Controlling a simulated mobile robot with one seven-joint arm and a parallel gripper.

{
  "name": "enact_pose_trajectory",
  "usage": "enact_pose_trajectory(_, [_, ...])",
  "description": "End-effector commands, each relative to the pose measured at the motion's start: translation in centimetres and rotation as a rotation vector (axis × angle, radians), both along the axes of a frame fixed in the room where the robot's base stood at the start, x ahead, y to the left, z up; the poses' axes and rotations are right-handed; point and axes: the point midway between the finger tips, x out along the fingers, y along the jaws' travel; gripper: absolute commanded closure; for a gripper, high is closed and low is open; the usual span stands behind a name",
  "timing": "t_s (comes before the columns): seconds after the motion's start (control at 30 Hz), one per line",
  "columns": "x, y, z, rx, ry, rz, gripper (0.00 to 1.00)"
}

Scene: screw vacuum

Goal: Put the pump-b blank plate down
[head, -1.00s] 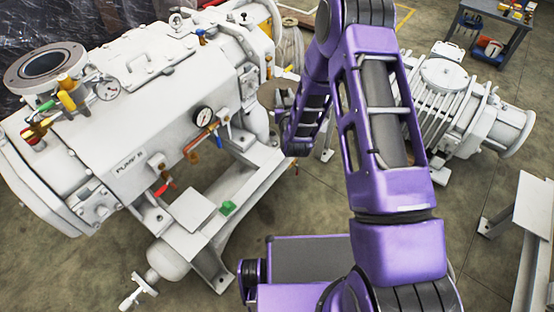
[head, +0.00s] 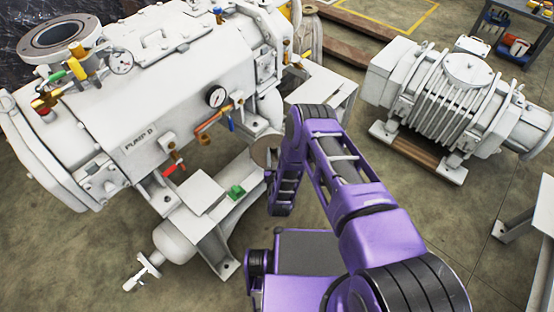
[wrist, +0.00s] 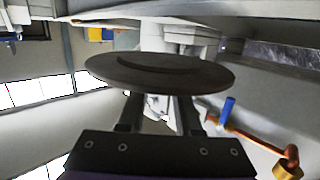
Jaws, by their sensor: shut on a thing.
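The pump-b blank plate is a round, flat, brown-grey disc. In the head view the plate (head: 262,148) shows just left of my arm's end, in front of the right part of the pump marked PUMP B (head: 140,140); part of it is hidden. In the wrist view the plate (wrist: 160,68) is seen nearly edge-on across the ends of the fingers. My gripper (wrist: 158,105) is shut on the plate. The head view does not show clearly whether the plate touches anything below it.
A copper pipe (wrist: 250,138) with a blue handle (wrist: 228,108) is close to the right in the wrist view. The pump's white base frame (head: 210,200) carries a green item (head: 237,192). A white table (head: 320,88) stands behind my arm. Another pump (head: 460,105) stands at right.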

Motion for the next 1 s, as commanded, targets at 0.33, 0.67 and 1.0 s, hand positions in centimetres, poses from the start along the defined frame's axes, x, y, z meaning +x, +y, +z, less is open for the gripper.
enact_pose_trajectory(0.33, [0.1, 0.0, -3.7, 0.001, -0.004, 0.0, 1.0])
enact_pose_trajectory(0.67, [0.1, 0.1, -4.6, 0.002, -0.004, 0.001, 1.0])
enact_pose_trajectory(1.0, [0.1, 0.0, -5.0, 0.0, -0.001, 0.001, 0.37])
